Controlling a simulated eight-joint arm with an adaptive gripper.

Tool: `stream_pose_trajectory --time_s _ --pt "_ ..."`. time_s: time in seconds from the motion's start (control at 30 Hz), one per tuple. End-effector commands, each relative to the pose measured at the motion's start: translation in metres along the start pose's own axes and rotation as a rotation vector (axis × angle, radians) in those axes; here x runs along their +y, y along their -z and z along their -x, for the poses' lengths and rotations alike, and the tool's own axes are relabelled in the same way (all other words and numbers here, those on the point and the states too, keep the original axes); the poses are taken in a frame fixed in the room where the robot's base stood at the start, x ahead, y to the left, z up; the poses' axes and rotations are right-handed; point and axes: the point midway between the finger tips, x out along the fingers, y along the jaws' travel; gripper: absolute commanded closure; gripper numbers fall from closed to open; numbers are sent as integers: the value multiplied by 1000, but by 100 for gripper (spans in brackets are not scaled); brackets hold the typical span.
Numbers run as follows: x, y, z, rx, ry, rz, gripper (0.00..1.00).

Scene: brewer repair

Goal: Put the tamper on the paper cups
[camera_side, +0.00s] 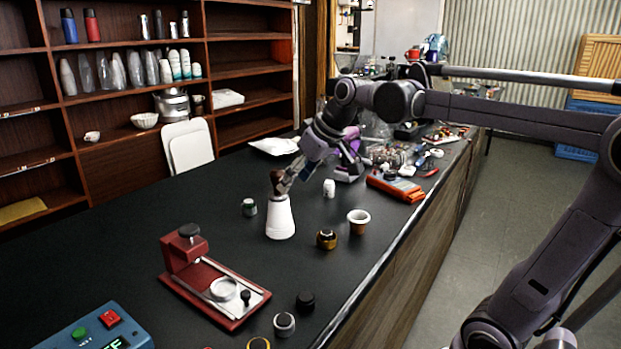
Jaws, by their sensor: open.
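The paper cups (281,220) stand as a white, tapered stack, upright on the black table near its middle. A small brown, rounded piece that looks like the tamper (276,179) sits at the top of the stack, upright. My gripper (285,184) comes down from the upper right. Its open fingertips are right beside the brown piece and the top of the stack. I cannot tell whether they touch it. The fingers partly hide where the brown piece meets the cups.
A brown cup with a pale rim (359,221), a dark gold-banded jar (327,240), a white container (329,188) and a grey-green jar (249,207) stand around the stack. A red press-like device (186,258) is at front left. The table's left side is clear.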

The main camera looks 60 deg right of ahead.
Motion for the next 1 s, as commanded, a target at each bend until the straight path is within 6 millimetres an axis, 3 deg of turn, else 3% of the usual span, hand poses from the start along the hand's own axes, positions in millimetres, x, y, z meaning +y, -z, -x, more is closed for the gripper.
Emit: stream_pose_trajectory --time_s 0.03,0.2,0.4,0.6,1.0 --pt "-18 -23 -3 2 2 7 41" --pt "-57 -91 -18 17 2 8 41" --pt "-82 -154 -36 37 4 4 41" --pt "-88 -178 -44 46 4 1 41" --pt "-88 -178 -44 46 4 0 41"
